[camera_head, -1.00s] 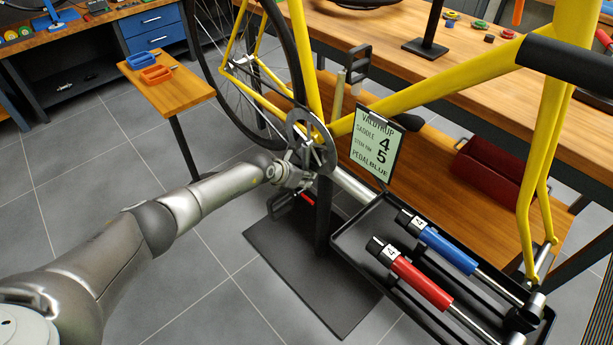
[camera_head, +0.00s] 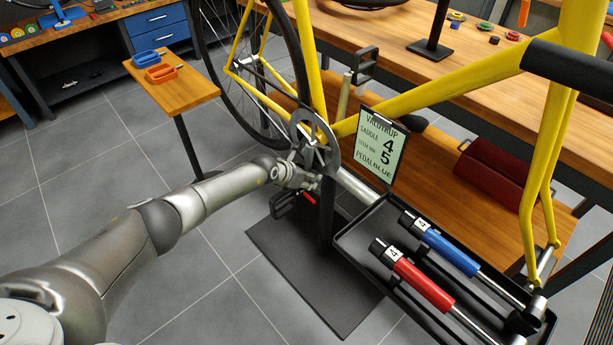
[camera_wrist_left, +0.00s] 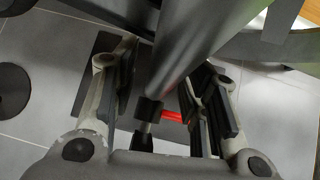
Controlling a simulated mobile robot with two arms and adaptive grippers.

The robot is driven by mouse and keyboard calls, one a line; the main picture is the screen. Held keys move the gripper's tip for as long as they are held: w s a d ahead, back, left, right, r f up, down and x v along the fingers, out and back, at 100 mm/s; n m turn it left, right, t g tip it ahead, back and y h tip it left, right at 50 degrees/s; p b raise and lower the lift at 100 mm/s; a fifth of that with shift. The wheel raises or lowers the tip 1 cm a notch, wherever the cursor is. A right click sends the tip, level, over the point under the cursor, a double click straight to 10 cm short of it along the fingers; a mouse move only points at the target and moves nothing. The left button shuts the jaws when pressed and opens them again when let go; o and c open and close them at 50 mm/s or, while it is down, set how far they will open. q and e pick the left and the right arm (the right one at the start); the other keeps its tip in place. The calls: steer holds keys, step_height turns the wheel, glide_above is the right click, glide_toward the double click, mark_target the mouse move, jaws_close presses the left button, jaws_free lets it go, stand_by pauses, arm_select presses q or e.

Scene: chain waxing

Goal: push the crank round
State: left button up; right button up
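The crank shows in the head view as a dark chainring (camera_head: 315,141) on the yellow bike frame (camera_head: 408,95). One black pedal (camera_head: 365,62) stands above it on its arm, and the other pedal (camera_head: 283,204) hangs low at the left. My left gripper (camera_head: 308,181) is just below the chainring and hides part of the lower crank. In the left wrist view its fingers (camera_wrist_left: 163,95) are spread, with a dark bar (camera_wrist_left: 195,45) running between them. I cannot tell whether they touch it. My right gripper is not in view.
A black tray (camera_head: 350,236) with a blue-handled tool (camera_head: 447,249) and a red-handled tool (camera_head: 422,284) lies to the right. A sign (camera_head: 380,146) hangs beside the frame. The stand's post (camera_head: 326,222) rises from a dark base plate (camera_head: 300,270).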

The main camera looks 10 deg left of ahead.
arm_select(q)
steer(key=shift+r, duration=0.15)
steer(key=v, duration=1.1)
steer(key=shift+s+a+r, duration=0.2)
steer(key=shift+s+r, duration=0.05)
steer(key=shift+s, duration=0.05)
